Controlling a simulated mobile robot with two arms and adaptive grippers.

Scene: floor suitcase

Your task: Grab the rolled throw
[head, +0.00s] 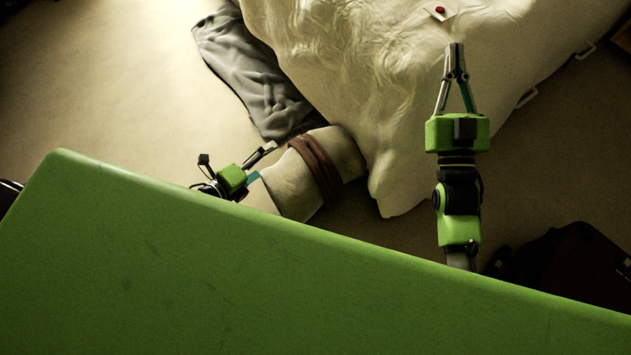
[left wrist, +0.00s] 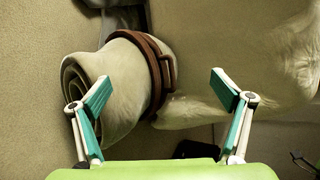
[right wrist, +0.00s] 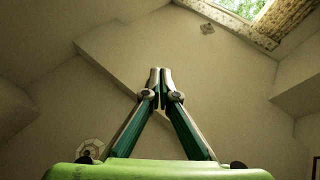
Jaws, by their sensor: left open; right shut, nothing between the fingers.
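The rolled throw (head: 290,186) is a thick cream roll with a brown strap (head: 318,170) around it, lying on the floor against the bed's hanging cover. My left gripper (head: 264,162) is open at the roll's left end in the head view. In the left wrist view the throw (left wrist: 122,82) lies ahead, its spiral end facing left. The left finger of my left gripper (left wrist: 162,76) overlaps the roll, and the right finger is clear of it. I cannot tell whether they touch. My right gripper (head: 456,46) is shut and empty, appearing over the bed.
The bed with a cream cover (head: 350,60) fills the upper middle. A grey cloth (head: 245,80) lies beside it. A dark suitcase-like object (head: 575,265) is at the lower right. Bare floor (head: 110,90) is free at left. My green body hides the bottom.

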